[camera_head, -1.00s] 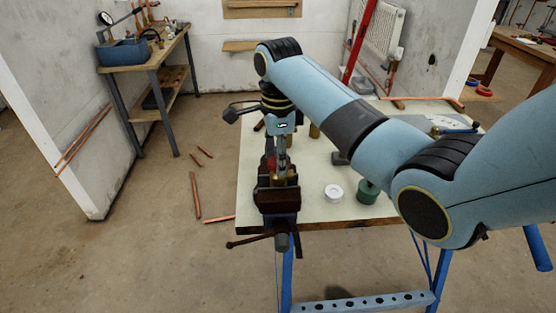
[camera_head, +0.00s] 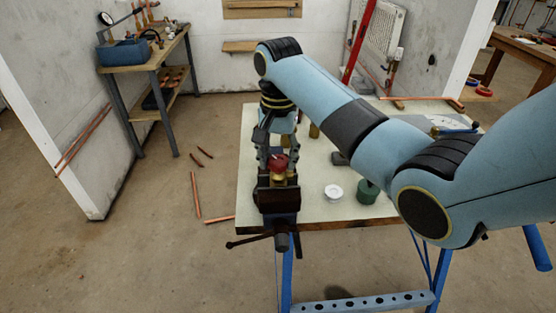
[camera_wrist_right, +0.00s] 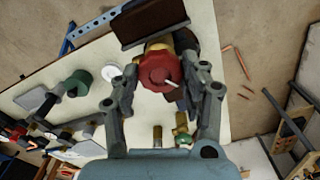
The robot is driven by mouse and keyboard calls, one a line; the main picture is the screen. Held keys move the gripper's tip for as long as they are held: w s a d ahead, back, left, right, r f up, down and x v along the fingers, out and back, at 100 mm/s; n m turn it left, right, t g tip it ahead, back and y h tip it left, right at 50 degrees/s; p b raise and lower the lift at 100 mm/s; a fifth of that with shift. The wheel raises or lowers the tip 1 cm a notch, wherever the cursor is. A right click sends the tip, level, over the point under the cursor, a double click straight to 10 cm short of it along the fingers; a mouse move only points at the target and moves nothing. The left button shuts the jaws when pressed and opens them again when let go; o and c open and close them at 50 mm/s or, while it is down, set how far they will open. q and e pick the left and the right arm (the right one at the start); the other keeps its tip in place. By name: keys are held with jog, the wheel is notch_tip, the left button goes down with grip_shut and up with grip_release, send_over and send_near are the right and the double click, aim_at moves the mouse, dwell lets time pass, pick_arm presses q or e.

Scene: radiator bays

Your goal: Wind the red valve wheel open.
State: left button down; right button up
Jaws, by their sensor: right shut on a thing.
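The red valve wheel (camera_head: 279,162) sits on top of a brass valve body (camera_head: 278,177), which is held in a dark bench vise (camera_head: 278,199) at the table's front edge. In the right wrist view the wheel (camera_wrist_right: 160,70) shows as a round, ridged red knob with a pale mark on it. My right gripper (camera_head: 276,154) reaches down to it from above, with one finger on each side, shut on the wheel. Its fingers also frame the wheel in the right wrist view (camera_wrist_right: 163,74). The far side of the wheel is hidden. My left gripper is not in view.
The pale worktable (camera_head: 320,208) also carries a white roll (camera_head: 333,192), a green roll (camera_head: 367,191) and a dark block (camera_head: 340,158). Copper pipes (camera_head: 196,194) lie on the floor to the left. The vise handle sticks out at the front.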

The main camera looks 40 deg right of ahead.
jog(key=n, duration=0.3)
jog(key=shift+f+n, duration=0.1)
jog(key=shift+n, duration=0.3)
jog(key=n, duration=0.5)
jog(key=shift+s+n, duration=0.1)
jog(key=shift+n, duration=0.2)
jog(key=n, duration=0.9)
jog(key=shift+s+a+f, duration=0.1)
jog(key=shift+s+f, duration=0.05)
jog(key=o, duration=1.2)
jog(key=shift+w, duration=0.2)
